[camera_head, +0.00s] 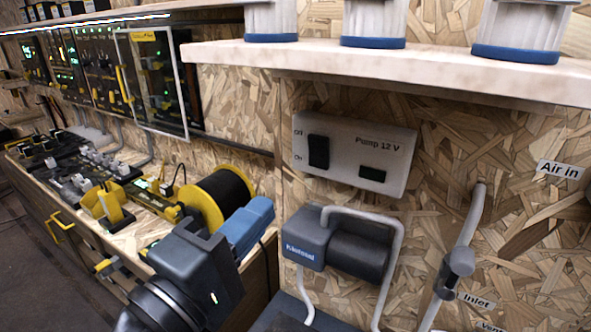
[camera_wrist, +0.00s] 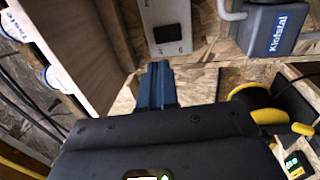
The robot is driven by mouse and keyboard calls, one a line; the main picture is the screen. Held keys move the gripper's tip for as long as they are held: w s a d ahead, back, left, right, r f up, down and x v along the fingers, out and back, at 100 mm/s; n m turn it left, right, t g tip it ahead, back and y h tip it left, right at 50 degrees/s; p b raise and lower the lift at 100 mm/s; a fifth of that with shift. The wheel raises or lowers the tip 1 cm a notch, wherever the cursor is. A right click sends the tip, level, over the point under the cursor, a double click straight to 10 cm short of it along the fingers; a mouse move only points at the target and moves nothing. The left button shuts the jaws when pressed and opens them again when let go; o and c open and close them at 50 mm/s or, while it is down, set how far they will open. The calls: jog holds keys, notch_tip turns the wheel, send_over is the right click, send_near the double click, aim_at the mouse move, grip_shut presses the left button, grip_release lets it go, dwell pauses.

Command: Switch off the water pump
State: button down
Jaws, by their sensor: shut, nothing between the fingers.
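The pale switch box (camera_head: 395,160), marked "Pump 12 V", is fixed to the chipboard wall under the shelf. Its black rocker switch (camera_head: 318,152) sits at the left end, with "Off" above and "On" below. Which side is pressed I cannot tell.
The dark pump (camera_head: 360,255) with grey pipes is below the box, right of my gripper. The shelf (camera_head: 400,62) juts out above. A yellow cable reel (camera_head: 200,205) stands behind my gripper on the left bench. A grey hose (camera_head: 465,235) runs down the wall at right.

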aim_at(320, 146)
jog(key=p+x, duration=0.3)
jog(key=x, duration=1)
jog(key=shift+w+d, duration=0.2)
jog(key=shift+w, duration=0.15)
jog(key=shift+r, duration=0.1)
jog(key=shift+w+d+r, duration=0.15)
jog(key=shift+w, duration=0.05)
